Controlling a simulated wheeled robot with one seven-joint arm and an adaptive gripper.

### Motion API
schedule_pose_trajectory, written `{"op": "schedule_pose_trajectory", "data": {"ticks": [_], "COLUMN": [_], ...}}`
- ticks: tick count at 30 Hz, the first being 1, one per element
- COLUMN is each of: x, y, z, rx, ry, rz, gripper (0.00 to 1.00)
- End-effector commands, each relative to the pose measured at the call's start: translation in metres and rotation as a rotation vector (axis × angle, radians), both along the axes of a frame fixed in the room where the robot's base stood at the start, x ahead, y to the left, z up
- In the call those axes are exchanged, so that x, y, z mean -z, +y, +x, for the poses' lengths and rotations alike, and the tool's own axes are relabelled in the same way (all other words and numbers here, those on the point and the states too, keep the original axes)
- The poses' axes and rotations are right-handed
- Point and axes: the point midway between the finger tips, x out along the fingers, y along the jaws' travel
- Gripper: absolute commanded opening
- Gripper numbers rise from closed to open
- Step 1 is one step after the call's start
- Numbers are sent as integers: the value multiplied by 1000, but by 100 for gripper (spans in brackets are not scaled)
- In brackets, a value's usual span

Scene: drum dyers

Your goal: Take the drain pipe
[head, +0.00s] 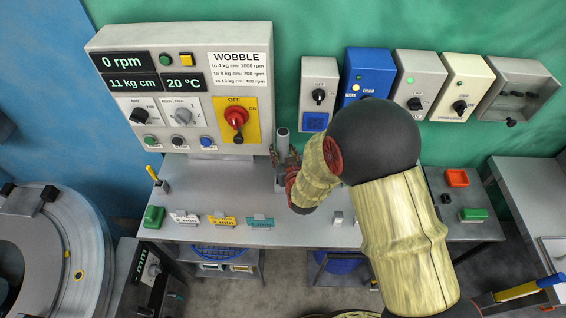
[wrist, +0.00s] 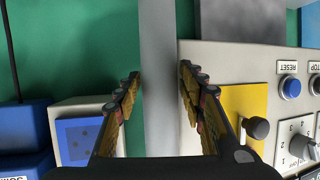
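The drain pipe (head: 283,141) is a grey upright tube over the bench, just right of the big control panel. In the wrist view the pipe (wrist: 159,80) is a smooth light-grey bar running top to bottom through the middle. My gripper (wrist: 160,78) is open, with one finger on each side of the pipe in the picture. A narrow gap shows on both sides, and I see no firm contact. In the head view my gripper (head: 285,160) is at the pipe, and it and my arm hide part of the pipe's lower portion.
The control panel (head: 127,38) with a red knob (head: 236,117) on a yellow plate is close on the left. Switch boxes (head: 319,75) hang on the wall to the right. Labelled blocks (head: 222,220) lie along the bench (head: 200,178) front. A drum machine (head: 40,265) stands at lower left.

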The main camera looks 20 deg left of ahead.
Motion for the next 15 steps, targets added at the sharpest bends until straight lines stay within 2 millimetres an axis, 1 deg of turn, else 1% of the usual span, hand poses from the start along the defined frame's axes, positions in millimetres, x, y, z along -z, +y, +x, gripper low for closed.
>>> {"op": "schedule_pose_trajectory", "data": {"ticks": [2,15], "x": [0,0], "y": [0,0], "z": [0,0], "rx": [0,0], "ry": [0,0], "rz": [0,0], "gripper": [34,9]}}
